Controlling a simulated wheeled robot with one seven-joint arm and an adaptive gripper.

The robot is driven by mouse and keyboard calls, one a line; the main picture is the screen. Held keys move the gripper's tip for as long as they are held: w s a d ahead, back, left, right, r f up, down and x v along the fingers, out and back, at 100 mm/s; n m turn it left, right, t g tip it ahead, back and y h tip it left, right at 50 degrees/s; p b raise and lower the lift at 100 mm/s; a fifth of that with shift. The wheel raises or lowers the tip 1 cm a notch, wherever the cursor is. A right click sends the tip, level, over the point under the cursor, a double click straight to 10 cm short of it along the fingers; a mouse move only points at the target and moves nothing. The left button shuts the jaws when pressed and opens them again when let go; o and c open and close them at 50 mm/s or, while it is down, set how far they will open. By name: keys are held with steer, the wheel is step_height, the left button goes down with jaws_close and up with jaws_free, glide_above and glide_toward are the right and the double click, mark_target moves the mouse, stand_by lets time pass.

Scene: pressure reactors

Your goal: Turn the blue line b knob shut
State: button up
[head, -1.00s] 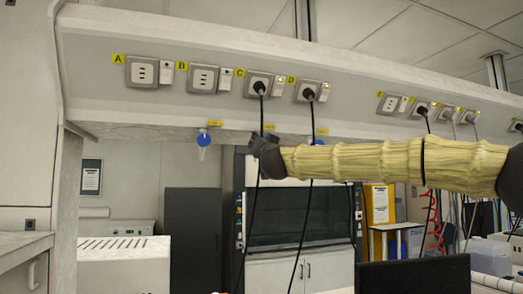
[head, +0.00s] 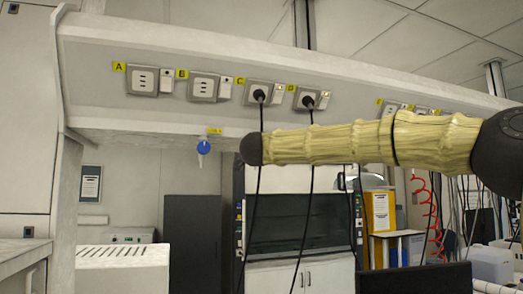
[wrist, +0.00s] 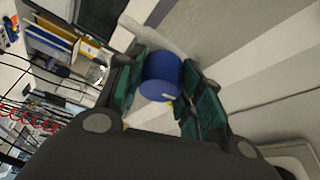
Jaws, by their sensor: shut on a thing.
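A blue knob (wrist: 160,76) sits between the two green-padded fingers of my gripper (wrist: 163,88) in the wrist view. The fingers are shut on it, one pad at each side. A small pale mark shows on the knob's lower edge. In the head view, the dark end of my arm (head: 252,150) is just below the shelf's underside and hides my fingers and the held knob. Another blue knob (head: 204,147) hangs free to the left, with a pale stem below it and a yellow label (head: 215,131) above. The label is too small to read.
Sockets lettered A (head: 142,79) to D line the sloping panel above. Black cables (head: 312,190) hang from C and D close to my arm. A dark monitor (head: 413,278) stands below. The space around the left knob looks clear.

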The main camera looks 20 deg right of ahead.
steer(key=shift+m+g, duration=0.5)
steer(key=shift+m, duration=0.6)
steer(key=o, duration=1)
steer(key=shift+d, duration=0.1)
steer(key=shift+s, duration=0.1)
steer(key=v, duration=1.1)
steer(key=shift+s+a, duration=0.2)
steer(key=shift+s, duration=0.2)
steer(key=shift+f, duration=0.1)
